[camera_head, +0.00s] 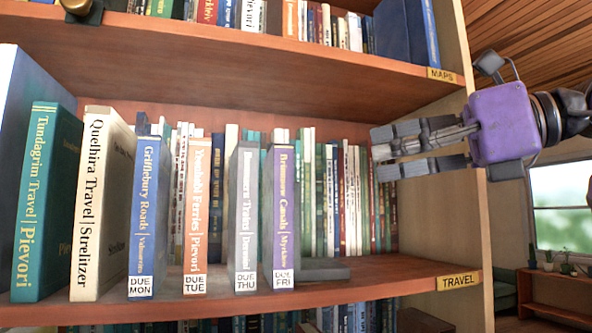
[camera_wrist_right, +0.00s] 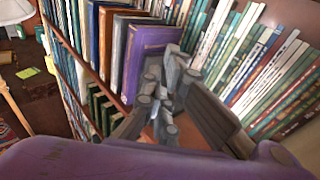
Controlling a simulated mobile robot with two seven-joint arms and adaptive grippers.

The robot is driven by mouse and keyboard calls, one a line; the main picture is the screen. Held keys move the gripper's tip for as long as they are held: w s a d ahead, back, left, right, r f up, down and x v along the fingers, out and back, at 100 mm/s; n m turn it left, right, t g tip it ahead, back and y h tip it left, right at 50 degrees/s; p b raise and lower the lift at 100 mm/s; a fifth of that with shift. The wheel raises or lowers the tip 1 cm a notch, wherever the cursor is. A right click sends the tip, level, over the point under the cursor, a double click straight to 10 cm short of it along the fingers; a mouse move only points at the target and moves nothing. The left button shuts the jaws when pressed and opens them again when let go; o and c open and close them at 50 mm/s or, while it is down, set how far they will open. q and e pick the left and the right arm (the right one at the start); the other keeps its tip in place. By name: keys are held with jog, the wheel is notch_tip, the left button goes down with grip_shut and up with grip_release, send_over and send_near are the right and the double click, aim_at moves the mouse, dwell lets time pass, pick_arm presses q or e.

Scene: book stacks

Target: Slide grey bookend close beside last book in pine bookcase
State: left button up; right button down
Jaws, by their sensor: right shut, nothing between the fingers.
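The grey bookend (camera_head: 325,271) shows in the head view as a low flat slab on the travel shelf, right of the purple book and partly hidden by it. The purple book (camera_head: 284,215), with a DUE FRI label, is the rightmost of the front row; it also shows in the wrist view (camera_wrist_right: 150,55). My right gripper (camera_head: 382,152) is shut and empty, above and right of the bookend, near the bookcase's right side. In the wrist view its fingers (camera_wrist_right: 162,100) overlap a dark grey slab that seems to be the bookend. My left gripper is not in view.
The pine bookcase (camera_head: 458,245) has a TRAVEL shelf (camera_head: 385,275) and a MAPS shelf above. Several upright books stand left of the purple one. A back row of books (camera_head: 345,195) lines the shelf. Bare shelf lies right of the bookend.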

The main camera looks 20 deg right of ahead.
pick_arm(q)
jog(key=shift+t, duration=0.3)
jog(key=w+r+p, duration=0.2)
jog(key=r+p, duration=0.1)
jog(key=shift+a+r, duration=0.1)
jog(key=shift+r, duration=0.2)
pick_arm(e)
jog(key=f+x, duration=0.1)
jog(key=x, duration=1.1)
jog(key=shift+w+f+m+h, duration=0.2)
jog(key=shift+w+m+h, duration=0.1)
jog(key=shift+w, duration=0.1)
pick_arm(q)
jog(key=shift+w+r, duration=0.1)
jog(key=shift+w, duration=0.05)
